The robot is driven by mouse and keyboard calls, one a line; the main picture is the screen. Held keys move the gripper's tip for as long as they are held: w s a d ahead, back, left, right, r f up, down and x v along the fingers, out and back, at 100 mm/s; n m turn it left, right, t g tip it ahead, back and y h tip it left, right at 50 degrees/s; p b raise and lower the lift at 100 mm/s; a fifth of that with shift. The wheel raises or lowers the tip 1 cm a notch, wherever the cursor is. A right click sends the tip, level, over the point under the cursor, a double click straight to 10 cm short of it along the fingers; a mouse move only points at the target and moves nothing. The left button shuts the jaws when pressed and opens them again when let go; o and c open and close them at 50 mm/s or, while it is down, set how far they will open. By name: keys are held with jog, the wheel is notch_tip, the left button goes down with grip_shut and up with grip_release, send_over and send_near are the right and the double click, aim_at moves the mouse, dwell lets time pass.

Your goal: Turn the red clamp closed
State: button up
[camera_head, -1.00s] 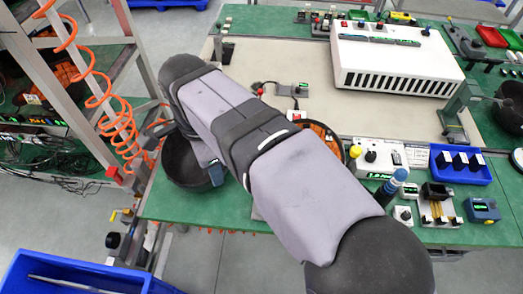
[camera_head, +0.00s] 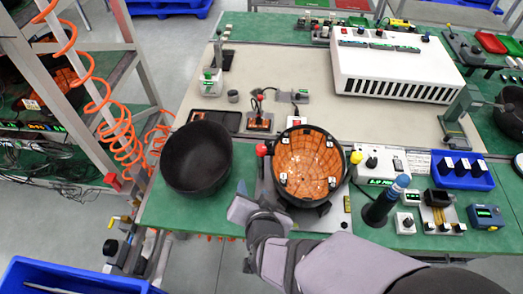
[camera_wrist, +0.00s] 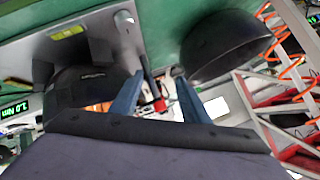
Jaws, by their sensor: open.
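The red clamp (camera_head: 262,150) shows as a red ball knob at the left rim of the round fixture (camera_head: 322,200) holding an orange-lined bowl (camera_head: 307,165). My gripper (camera_head: 242,200) is in front of and below the knob, apart from it in the head view. In the wrist view, the two blue fingers of my gripper (camera_wrist: 157,80) are spread apart. A dark rod (camera_wrist: 148,70) from a silver pivot (camera_wrist: 125,20) shows between them, with something small and red near its lower end. I cannot tell whether a finger touches the rod.
A black bowl (camera_head: 197,158) sits left of the fixture. A yellow knob (camera_head: 356,157) is at the fixture's right rim, with a control box (camera_head: 378,162) beyond it. A dark post with a blue top (camera_head: 385,200) stands to the right. The mat behind has small devices.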

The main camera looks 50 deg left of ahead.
aim_at(261, 149)
jog(key=w+a+r+n+t+y, duration=0.1)
jog(key=w+r+n+t, duration=0.2)
jog(key=w+r+n, duration=0.1)
jog(key=shift+a+r+n+y, duration=0.25)
jog(key=shift+r+n+y, duration=0.25)
jog(key=shift+r, duration=0.4)
jog(key=shift+w, duration=0.1)
jog(key=shift+p+x, duration=0.65)
jog(key=shift+x, duration=3)
jog(key=shift+c, duration=0.7)
grip_shut()
